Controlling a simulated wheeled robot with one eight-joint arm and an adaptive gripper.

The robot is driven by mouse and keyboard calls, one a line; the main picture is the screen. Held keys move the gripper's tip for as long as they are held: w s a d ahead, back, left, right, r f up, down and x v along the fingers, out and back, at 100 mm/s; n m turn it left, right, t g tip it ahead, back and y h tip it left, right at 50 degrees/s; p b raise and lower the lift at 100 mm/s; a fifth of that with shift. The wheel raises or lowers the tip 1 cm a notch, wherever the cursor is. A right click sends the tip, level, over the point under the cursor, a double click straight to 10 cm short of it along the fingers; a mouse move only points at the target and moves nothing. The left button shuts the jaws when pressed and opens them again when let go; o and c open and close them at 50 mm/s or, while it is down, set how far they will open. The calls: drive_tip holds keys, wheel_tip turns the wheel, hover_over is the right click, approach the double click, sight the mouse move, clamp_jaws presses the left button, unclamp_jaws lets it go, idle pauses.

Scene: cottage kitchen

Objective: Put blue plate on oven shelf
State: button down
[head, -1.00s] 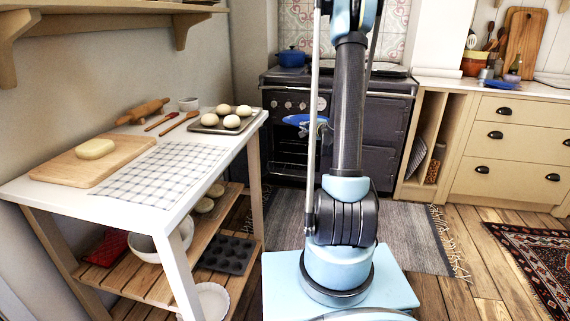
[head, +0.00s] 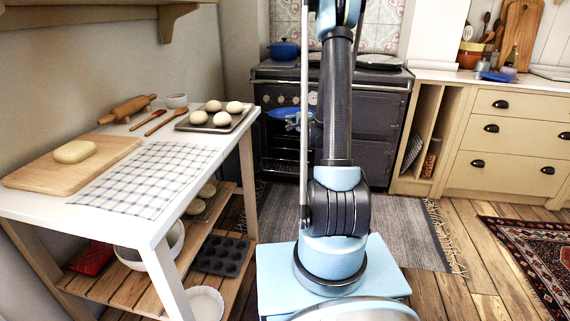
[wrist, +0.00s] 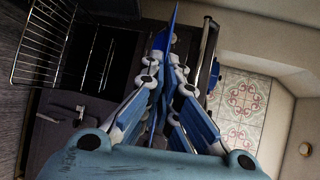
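The blue plate (head: 283,113) is held in front of the black range, below its knobs, partly hidden behind my arm. In the wrist view the plate (wrist: 167,50) shows nearly edge-on between the fingers. My gripper (wrist: 163,75) is shut on it; in the head view the gripper (head: 294,122) shows just under the plate, left of the arm. The oven (head: 279,147) stands open at its left compartment. Its wire oven shelf (wrist: 43,45) shows at the left of the wrist view, apart from the plate. In the head view the shelf (head: 280,166) is lower than the plate.
A white table (head: 222,143) with dough, a rolling pin and a tray of buns stands at the left. A blue pot (head: 285,50) sits on the range. Drawers and a counter (head: 445,77) are at the right. A grey rug (head: 394,225) lies before the range.

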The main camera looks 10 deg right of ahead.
drive_tip(key=w+f+n+y, duration=0.1)
drive_tip(key=w+f, duration=1)
drive_tip(key=w, duration=0.1)
drive_tip(key=shift+n+y, duration=0.5)
drive_tip(key=shift+y, duration=0.4)
drive_tip(key=shift+w+d+f, duration=0.15)
drive_tip(key=shift+w+f, duration=1)
drive_tip(key=shift+f, duration=3)
drive_tip(key=shift+w+d+f, duration=0.1)
drive_tip(key=shift+w+f, duration=1.05)
drive_tip(key=shift+f, duration=3)
drive_tip(key=shift+w+d+f, duration=0.15)
drive_tip(key=shift+w+f, duration=1)
drive_tip(key=shift+f, duration=3)
drive_tip(key=c, duration=1.8)
unclamp_jaws()
drive_tip(key=shift+d, duration=0.1)
